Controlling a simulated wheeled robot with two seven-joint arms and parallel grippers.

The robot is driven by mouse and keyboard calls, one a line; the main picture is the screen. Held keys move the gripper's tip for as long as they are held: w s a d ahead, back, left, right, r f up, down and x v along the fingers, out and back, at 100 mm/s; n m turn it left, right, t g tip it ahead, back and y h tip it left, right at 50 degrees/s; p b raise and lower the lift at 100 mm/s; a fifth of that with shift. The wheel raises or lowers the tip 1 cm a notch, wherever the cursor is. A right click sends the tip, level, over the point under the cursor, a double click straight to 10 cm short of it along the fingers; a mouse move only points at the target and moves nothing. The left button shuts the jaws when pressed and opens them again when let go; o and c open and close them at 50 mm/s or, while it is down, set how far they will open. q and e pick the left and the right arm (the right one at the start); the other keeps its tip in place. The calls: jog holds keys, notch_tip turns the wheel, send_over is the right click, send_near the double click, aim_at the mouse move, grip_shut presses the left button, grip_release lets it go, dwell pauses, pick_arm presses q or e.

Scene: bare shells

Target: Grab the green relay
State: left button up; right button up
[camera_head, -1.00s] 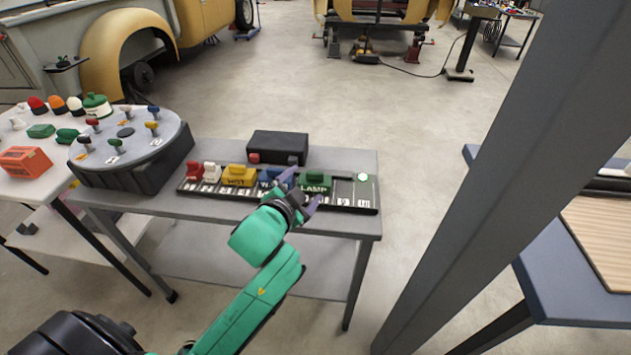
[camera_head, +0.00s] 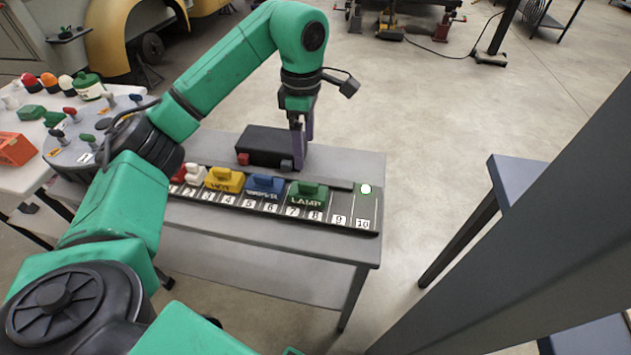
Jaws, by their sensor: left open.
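The green relay (camera_head: 306,196), lettered LAMP, sits in the black numbered rail (camera_head: 340,224) over slots 7 and 8. My left gripper (camera_head: 303,145) points down with purple fingers, open and empty. In the picture it is just above and behind the green relay, by the right end of a black box (camera_head: 265,142). Its exact height over the table cannot be told. My right gripper is out of view.
Slots 9 and 10 are empty, with a white-green light (camera_head: 366,189) above 10. A grey post (camera_head: 520,215) rises at the right.

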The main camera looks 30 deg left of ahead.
aim_at(308, 183)
pick_arm(q)
jog(key=shift+s+d+f+b, duration=0.1)
jog(key=shift+s+f+b, duration=0.1)
jog(key=shift+f, duration=0.4)
jog(key=shift+s+f+b, duration=0.2)
jog(key=shift+f, duration=0.4)
notch_tip(308, 183, down, 4)
jog(key=shift+s+d+r+p, duration=0.1)
jog(key=shift+s+p, duration=0.05)
jog(key=shift+p, duration=0.5)
jog(key=f, duration=0.2)
jog(key=f+p, duration=0.1)
jog(key=f, duration=0.1)
jog(key=f+p, duration=0.1)
jog(key=f, duration=0.1)
jog(key=shift+d+f, duration=0.25)
jog(key=shift+f, duration=0.1)
jog(key=shift+w+f, duration=0.25)
jog(key=shift+f, duration=0.25)
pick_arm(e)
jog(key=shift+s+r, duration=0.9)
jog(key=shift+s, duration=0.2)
pick_arm(q)
jog(key=c, duration=1.5)
grip_shut()
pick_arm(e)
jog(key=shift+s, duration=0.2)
pick_arm(q)
jog(key=shift+r, duration=0.1)
